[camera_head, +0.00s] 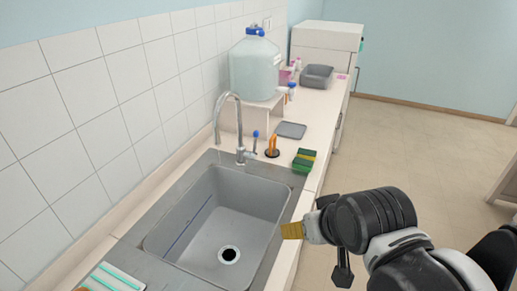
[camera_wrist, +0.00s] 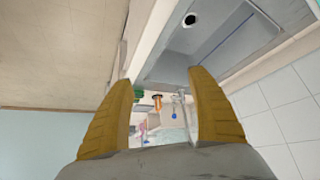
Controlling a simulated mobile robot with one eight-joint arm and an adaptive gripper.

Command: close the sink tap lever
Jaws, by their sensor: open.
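The sink tap (camera_head: 239,130) is a chrome gooseneck at the back left corner of the grey sink (camera_head: 213,225). Its lever (camera_head: 255,140) has a blue tip and stands upright beside the spout's base. No water stream shows under the spout. My gripper (camera_head: 291,230) is over the sink's right front edge, well apart from the tap. In the wrist view my gripper (camera_wrist: 162,108) shows two yellow fingers spread wide with nothing between them in contact. The tap (camera_wrist: 180,97) and its blue-tipped lever (camera_wrist: 174,114) appear beyond the fingers, small and upside down.
Green and yellow sponges (camera_head: 303,160) and an orange-handled item in a holder (camera_head: 272,147) stand right of the tap. A grey tray (camera_head: 290,130) and a large water carboy (camera_head: 255,70) are behind. A slide rack (camera_head: 112,280) is at the lower left. The space above the basin is clear.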

